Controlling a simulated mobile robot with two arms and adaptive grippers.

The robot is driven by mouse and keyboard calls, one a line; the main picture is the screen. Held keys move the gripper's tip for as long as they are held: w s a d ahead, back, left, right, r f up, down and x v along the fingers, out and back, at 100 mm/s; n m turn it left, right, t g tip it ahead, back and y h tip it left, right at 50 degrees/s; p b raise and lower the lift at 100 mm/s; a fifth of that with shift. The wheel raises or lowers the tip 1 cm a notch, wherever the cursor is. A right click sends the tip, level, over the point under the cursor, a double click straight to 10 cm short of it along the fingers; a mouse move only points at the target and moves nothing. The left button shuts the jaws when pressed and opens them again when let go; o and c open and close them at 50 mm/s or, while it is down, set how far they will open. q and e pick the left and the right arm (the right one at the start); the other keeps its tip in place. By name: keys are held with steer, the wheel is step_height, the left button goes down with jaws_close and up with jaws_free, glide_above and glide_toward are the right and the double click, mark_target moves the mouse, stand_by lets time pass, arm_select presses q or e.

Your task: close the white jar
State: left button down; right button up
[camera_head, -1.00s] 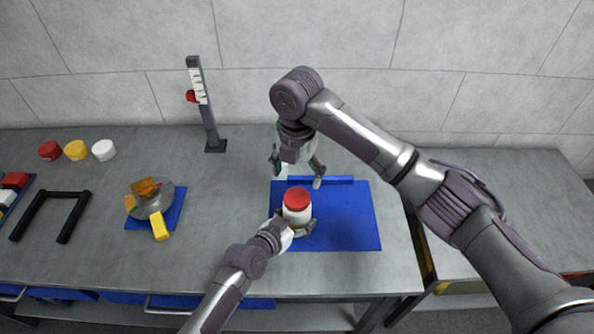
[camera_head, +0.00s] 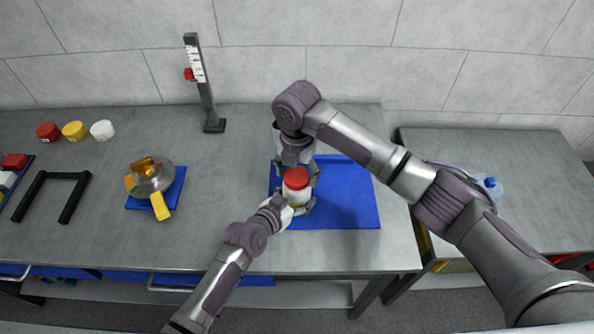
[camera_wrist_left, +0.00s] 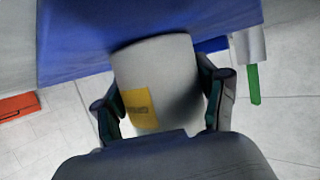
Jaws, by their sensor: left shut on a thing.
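The white jar (camera_head: 297,199) stands upright over the blue mat (camera_head: 345,205), with a red lid (camera_head: 296,178) on its top. I cannot tell whether the lid is tight. My left gripper (camera_head: 301,210) is shut around the jar's lower body. In the left wrist view the jar (camera_wrist_left: 160,70) shows a yellow label between the two fingers (camera_wrist_left: 163,108); its top is hidden there. My right gripper (camera_head: 297,168) points down just behind the lid, its fingers spread to either side of it. Contact between these fingers and the lid is not clear.
Red (camera_head: 48,131), yellow (camera_head: 74,131) and white (camera_head: 102,130) lid-like pieces lie at the left. A scale-marked post (camera_head: 204,90) stands at the back. The grey table between is free.

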steer(key=c, duration=0.9)
steer(key=shift+o, duration=0.2)
steer(key=m, duration=0.9)
steer(key=shift+m, duration=0.4)
steer(key=m, duration=0.5)
steer(key=shift+a, duration=0.1)
steer(key=m, duration=0.8)
steer(key=shift+s+m, duration=0.1)
steer(key=shift+m, duration=0.2)
steer(key=m, duration=1)
steer(key=shift+m, duration=0.3)
steer(key=o, duration=1.4)
steer(key=shift+c, duration=0.2)
